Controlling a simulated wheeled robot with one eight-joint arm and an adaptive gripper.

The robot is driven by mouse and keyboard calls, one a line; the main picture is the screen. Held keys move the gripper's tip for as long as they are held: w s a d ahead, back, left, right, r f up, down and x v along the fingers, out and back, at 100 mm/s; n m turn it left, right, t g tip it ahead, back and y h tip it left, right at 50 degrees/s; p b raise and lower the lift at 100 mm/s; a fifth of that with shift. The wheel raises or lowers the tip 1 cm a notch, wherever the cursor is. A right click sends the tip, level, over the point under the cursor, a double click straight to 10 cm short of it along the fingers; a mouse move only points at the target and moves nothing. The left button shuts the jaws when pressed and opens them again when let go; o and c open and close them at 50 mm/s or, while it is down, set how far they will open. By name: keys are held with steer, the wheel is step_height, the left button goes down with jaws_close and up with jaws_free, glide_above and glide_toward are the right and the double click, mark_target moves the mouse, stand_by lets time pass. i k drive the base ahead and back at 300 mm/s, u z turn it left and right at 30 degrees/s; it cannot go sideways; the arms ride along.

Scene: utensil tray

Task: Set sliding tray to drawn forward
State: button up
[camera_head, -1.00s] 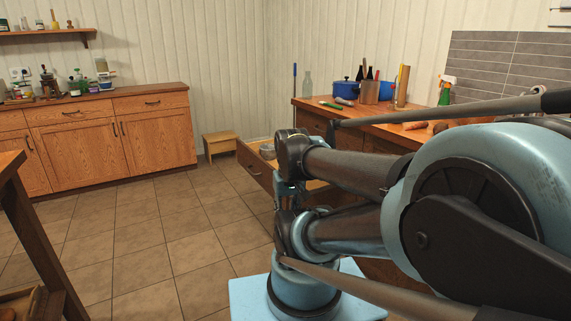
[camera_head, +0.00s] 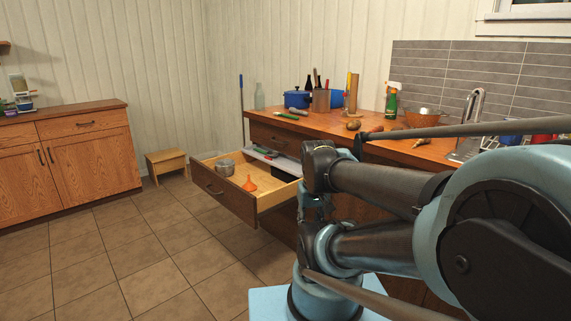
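The sliding tray (camera_head: 286,164) looks like a pale grey strip across the back of an open drawer (camera_head: 222,193), close under the worktop. Its right end is hidden behind my arm, and I cannot tell how far forward it sits. The drawer is pulled well out; its wooden floor shows in front of the tray. A grey metal pot (camera_head: 225,168) and an orange funnel (camera_head: 249,184) lie in the drawer. My gripper cannot be made out.
The worktop (camera_head: 333,129) above holds blue pots (camera_head: 297,99), bottles, a spray bottle (camera_head: 392,101), a colander and a tap. A small wooden stool (camera_head: 166,164) stands by the far wall. A cabinet (camera_head: 75,160) is at left. The tiled floor before the drawer is clear.

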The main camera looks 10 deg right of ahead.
mark_target(291, 165)
steer(key=u, duration=0.35)
steer(key=i, duration=1.15)
steer(key=z, duration=0.35)
